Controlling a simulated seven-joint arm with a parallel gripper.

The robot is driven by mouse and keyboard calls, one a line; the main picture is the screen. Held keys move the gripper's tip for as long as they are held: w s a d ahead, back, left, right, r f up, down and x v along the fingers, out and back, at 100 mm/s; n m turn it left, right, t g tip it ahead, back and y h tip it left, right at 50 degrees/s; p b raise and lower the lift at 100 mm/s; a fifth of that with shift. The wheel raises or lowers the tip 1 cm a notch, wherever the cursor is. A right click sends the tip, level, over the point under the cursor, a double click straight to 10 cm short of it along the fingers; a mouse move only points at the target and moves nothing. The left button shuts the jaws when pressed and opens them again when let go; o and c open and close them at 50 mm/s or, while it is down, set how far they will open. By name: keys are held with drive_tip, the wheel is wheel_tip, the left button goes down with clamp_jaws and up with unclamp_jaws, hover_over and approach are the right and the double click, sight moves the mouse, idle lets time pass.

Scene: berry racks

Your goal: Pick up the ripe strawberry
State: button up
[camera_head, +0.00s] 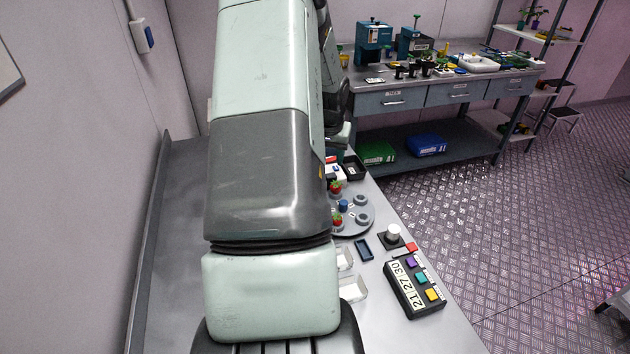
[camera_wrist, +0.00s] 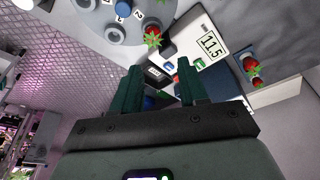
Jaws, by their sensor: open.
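In the wrist view my gripper (camera_wrist: 159,66) is open, its two dark green fingers apart with no berry between them. One red strawberry (camera_wrist: 152,38) with green leaves sits at the edge of the round grey plate (camera_wrist: 92,22), beyond the fingertips. Two more red strawberries, an upper one (camera_wrist: 250,63) and a lower one (camera_wrist: 257,81), are to the right of the fingers. In the head view red strawberries show at the plate (camera_head: 337,219) and just behind it (camera_head: 335,187). My arm hides my gripper there. I cannot tell the berries' ripeness apart.
A white device with an 11.5 display (camera_wrist: 211,44) stands beyond the fingers. A black box with coloured buttons (camera_head: 415,288), a white knob (camera_head: 393,233), a small dark blue tray (camera_head: 364,249) and white trays (camera_head: 352,288) lie near the bench's right edge. The bench's left side looks clear.

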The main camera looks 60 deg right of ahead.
hover_over(336, 184)
drive_tip(key=a, duration=0.2)
drive_tip(key=f, duration=0.6)
drive_tip(key=shift+s+d, duration=0.1)
drive_tip(key=shift+s, duration=0.15)
drive_tip(key=x, duration=0.5)
drive_tip(key=shift+w+f, duration=0.1)
drive_tip(key=shift+f, duration=0.25)
drive_tip(key=shift+c, duration=1.1)
